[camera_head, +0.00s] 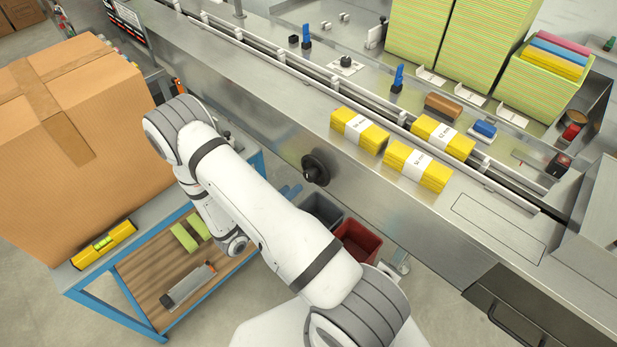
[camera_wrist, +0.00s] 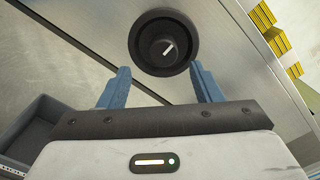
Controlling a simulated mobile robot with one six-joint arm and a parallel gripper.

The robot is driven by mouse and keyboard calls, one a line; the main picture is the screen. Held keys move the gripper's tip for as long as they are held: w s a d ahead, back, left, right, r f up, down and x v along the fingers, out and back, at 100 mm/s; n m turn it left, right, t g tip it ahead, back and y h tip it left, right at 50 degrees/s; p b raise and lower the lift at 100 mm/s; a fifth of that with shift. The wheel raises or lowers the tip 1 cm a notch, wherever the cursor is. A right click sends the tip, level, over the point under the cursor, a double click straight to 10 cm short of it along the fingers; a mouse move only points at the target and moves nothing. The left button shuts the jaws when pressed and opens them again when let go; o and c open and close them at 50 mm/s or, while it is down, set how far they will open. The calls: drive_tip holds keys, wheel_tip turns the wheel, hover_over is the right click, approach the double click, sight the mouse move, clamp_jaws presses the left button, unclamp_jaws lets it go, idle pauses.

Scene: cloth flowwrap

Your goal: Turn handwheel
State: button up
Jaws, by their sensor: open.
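The handwheel (camera_head: 316,170) is a small black round wheel with a hub on the front panel of the steel machine. In the wrist view the handwheel (camera_wrist: 163,42) is face-on at the top centre, with a white mark on its hub. My gripper (camera_wrist: 163,78) has two blue fingers spread apart, one to each lower side of the wheel. The fingers are open and nothing is between them; whether the right fingertip touches the rim I cannot tell.
Yellow packs (camera_head: 418,166) lie on the machine's top. A grey bin (camera_head: 322,209) and a red bin (camera_head: 358,240) stand below the wheel. A blue-framed cart (camera_head: 150,322) and a large cardboard box (camera_head: 70,150) are at the left.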

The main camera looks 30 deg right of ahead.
sight(307, 178)
drive_tip(key=p+x, duration=0.1)
drive_tip(key=x, duration=0.5)
drive_tip(key=shift+d+p, duration=0.3)
drive_tip(key=shift+d, duration=0.15)
drive_tip(key=shift+c, duration=0.6)
